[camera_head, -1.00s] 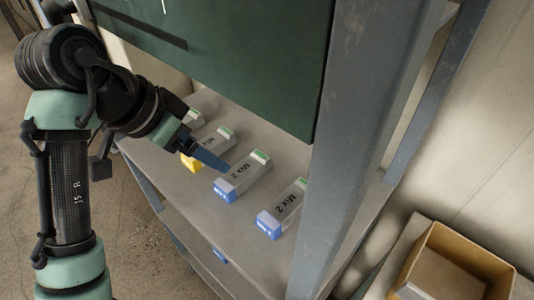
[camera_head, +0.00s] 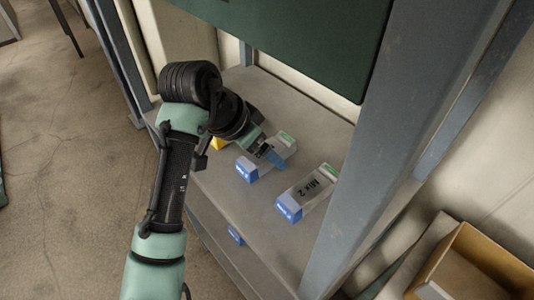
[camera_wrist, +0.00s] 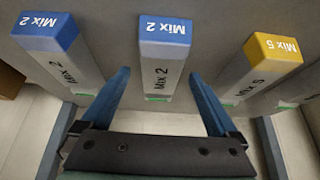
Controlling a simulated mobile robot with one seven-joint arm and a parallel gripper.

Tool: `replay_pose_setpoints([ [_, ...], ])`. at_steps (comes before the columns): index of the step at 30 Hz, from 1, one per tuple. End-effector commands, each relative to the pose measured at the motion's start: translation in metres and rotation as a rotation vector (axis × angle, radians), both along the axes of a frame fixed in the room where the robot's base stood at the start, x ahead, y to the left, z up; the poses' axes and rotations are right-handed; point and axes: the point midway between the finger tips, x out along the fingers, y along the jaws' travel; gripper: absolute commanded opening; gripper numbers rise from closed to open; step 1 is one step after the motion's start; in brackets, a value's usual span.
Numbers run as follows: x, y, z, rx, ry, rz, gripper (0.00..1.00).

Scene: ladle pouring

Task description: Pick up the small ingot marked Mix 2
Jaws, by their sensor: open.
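Two grey ingots with blue ends marked Mix 2 lie on the grey shelf. The nearer one (camera_head: 308,194) is clear of my arm in the head view; it shows at the left of the wrist view (camera_wrist: 62,62). The other Mix 2 ingot (camera_head: 250,170) is partly covered by my gripper (camera_head: 272,158). In the wrist view this ingot (camera_wrist: 165,60) is in the middle. My gripper (camera_wrist: 160,76) is open, with one blue finger on each side of it. I cannot tell whether the fingers touch it.
A yellow-ended ingot marked Mix 5 (camera_wrist: 270,52) lies beside the middle ingot; mostly hidden in the head view (camera_head: 216,143). A grey post (camera_head: 385,150) stands right of the shelf. A dark green panel (camera_head: 310,35) hangs above. An open cardboard box (camera_head: 470,265) is lower right.

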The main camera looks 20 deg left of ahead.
Motion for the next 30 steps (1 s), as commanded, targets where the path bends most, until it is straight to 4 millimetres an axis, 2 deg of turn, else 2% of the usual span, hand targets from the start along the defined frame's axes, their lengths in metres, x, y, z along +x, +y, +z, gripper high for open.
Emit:
replay_pose_setpoints([
  [8, 0.0023, -0.0014, -0.0043, 0.001, -0.002, 0.000, 0.95],
  [11, 0.0022, -0.0014, -0.0042, 0.001, -0.002, 0.000, 0.81],
  [24, 0.0021, -0.0012, -0.0038, 0.001, -0.002, 0.000, 0.01],
  [30, 0.0021, -0.0011, -0.0037, 0.001, -0.002, 0.000, 0.00],
])
